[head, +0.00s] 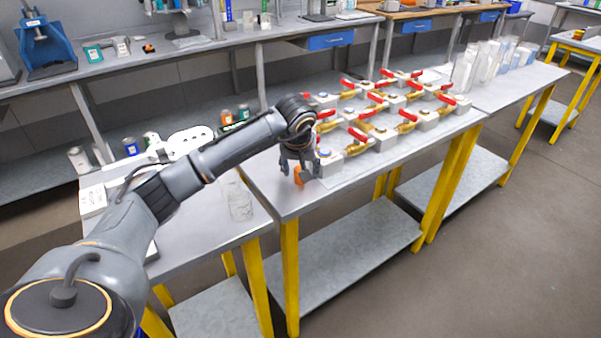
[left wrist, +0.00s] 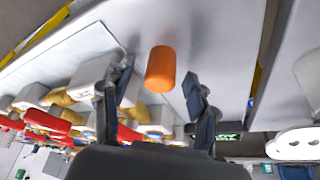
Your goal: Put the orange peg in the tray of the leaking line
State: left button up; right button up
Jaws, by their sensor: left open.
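The orange peg (head: 299,174) stands on the near left part of the grey metal table (head: 270,190). My left gripper (head: 299,168) is over it, pointing down, with its fingers apart. In the left wrist view the orange peg (left wrist: 160,68) shows between and just beyond the open fingertips (left wrist: 158,82); I see no grip on it. Several lines with brass valves (head: 358,147) and red handles (head: 326,113) on pale grey blocks (head: 331,163) stand in rows on the table. I cannot tell which line leaks or make out its tray. My right gripper is not in view.
Clear containers (head: 470,68) crowd the right-hand table. A clear vessel (head: 238,200) and a white multi-hole plate (head: 190,140) are on the left table. The valve blocks stand close beside my left gripper. The table's front edge is bare.

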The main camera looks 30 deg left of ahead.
pick_arm(q)
jog(key=shift+w+f, duration=0.1)
jog(key=shift+f, duration=0.15)
grip_shut()
jog(key=shift+r, duration=0.15)
